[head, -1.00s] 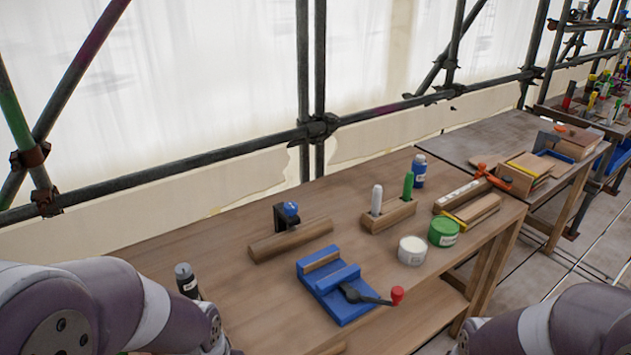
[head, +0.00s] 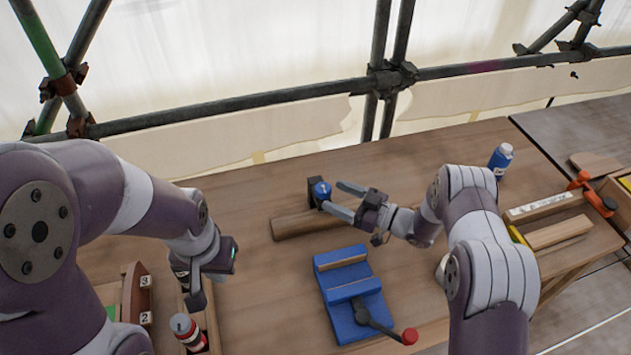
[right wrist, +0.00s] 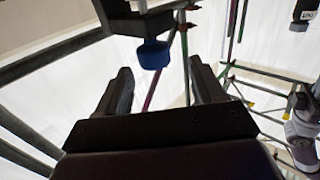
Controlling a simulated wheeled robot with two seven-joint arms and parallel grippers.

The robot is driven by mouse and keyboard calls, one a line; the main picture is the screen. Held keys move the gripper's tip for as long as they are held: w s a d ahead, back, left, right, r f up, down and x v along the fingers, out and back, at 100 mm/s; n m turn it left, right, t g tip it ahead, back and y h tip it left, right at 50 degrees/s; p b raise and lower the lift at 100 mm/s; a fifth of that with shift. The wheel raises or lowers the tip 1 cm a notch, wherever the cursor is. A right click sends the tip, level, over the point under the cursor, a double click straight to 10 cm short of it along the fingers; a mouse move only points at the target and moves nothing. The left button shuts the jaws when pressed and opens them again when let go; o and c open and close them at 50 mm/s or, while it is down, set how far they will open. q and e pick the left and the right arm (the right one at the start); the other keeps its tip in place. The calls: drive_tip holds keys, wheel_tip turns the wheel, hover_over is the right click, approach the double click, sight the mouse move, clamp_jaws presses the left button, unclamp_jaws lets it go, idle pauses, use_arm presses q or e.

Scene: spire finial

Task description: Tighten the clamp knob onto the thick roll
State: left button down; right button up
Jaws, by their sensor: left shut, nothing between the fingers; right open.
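The clamp is a small black bracket (head: 313,184) with a round blue knob (head: 321,190), at the back of the bench. A long brown wooden piece (head: 290,226), which looks like the roll, lies at its foot; how they touch is unclear. My right gripper (head: 338,199) is open, its fingers pointing at the knob. In the right wrist view the blue knob (right wrist: 153,55) shows beyond and between the open fingers (right wrist: 164,82), apart from both. My left gripper (head: 197,299) is shut and empty at the left, pointing down, away from the clamp.
A blue vise (head: 340,265) with a red-tipped lever stands in front of the wooden piece. Below my left gripper is a red-and-white bottle (head: 187,332) in a wooden holder. A blue bottle (head: 501,158) and an orange clamp (head: 590,190) stand at the right.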

sight(316, 186)
drive_tip(key=x, duration=0.3)
drive_tip(key=p+x, duration=0.1)
drive_tip(key=x, duration=0.1)
drive_tip(key=shift+w+a+f, duration=0.15)
drive_tip(key=shift+w, duration=0.4)
drive_tip(key=shift+w+a, duration=0.15)
drive_tip(key=shift+a, duration=0.45)
use_arm(q)
drive_tip(key=shift+w+d+r, duration=0.1)
drive_tip(key=shift+w+r, duration=0.15)
drive_tip(key=shift+r, duration=0.55)
use_arm(e)
drive_tip(key=shift+c, duration=0.4)
drive_tip(key=c, duration=0.9)
use_arm(q)
drive_tip(key=shift+w, duration=0.1)
use_arm(e)
drive_tip(key=shift+w+t, duration=0.1)
drive_tip(key=shift+t, duration=0.2)
